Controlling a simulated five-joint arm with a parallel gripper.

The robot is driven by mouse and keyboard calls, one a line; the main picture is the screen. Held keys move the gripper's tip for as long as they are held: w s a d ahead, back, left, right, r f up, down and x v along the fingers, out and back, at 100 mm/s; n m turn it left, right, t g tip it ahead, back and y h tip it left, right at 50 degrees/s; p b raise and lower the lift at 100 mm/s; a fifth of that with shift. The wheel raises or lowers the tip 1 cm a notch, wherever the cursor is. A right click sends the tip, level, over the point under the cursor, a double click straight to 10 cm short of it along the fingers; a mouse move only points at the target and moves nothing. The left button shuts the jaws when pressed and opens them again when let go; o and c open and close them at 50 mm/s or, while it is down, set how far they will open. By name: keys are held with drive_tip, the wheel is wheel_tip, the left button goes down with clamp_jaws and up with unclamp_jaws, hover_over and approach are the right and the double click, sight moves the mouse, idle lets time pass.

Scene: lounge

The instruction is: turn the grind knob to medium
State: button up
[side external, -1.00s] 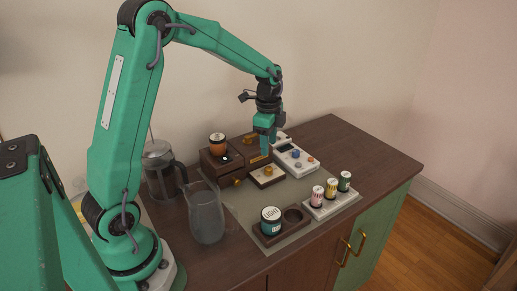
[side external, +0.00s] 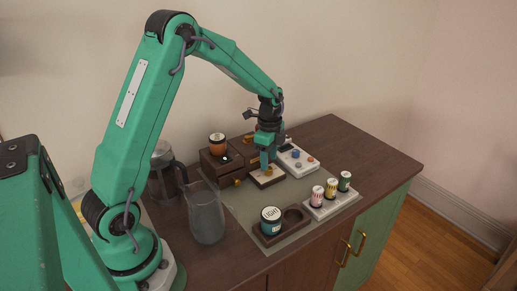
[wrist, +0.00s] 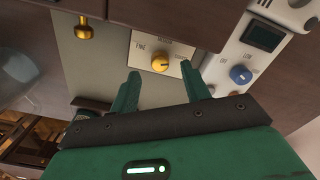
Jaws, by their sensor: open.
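The grind knob (wrist: 160,62) is a round yellow dial on a cream plate (wrist: 146,44) with small printed labels, including what look like fine and coarse. Its pointer direction is too small to make out. My gripper (wrist: 160,69) is open, and in the wrist view its two green fingertips appear on either side of the knob, just short of it. I cannot tell whether they touch it. In the side view my gripper (side external: 267,164) is low over the cream plate (side external: 272,181) and hides most of the knob.
A white device with a blue knob (wrist: 240,75) and dark screen (wrist: 263,36) stands to the right of the plate. A wooden drawer unit (side external: 220,166) is at left. Nearer are a glass pitcher (side external: 206,214), a teal-labelled jar (side external: 271,221) and a rack of small jars (side external: 331,206).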

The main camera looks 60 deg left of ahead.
sight(269, 171)
drive_tip(key=shift+f, duration=1.7)
drive_tip(key=c, duration=1)
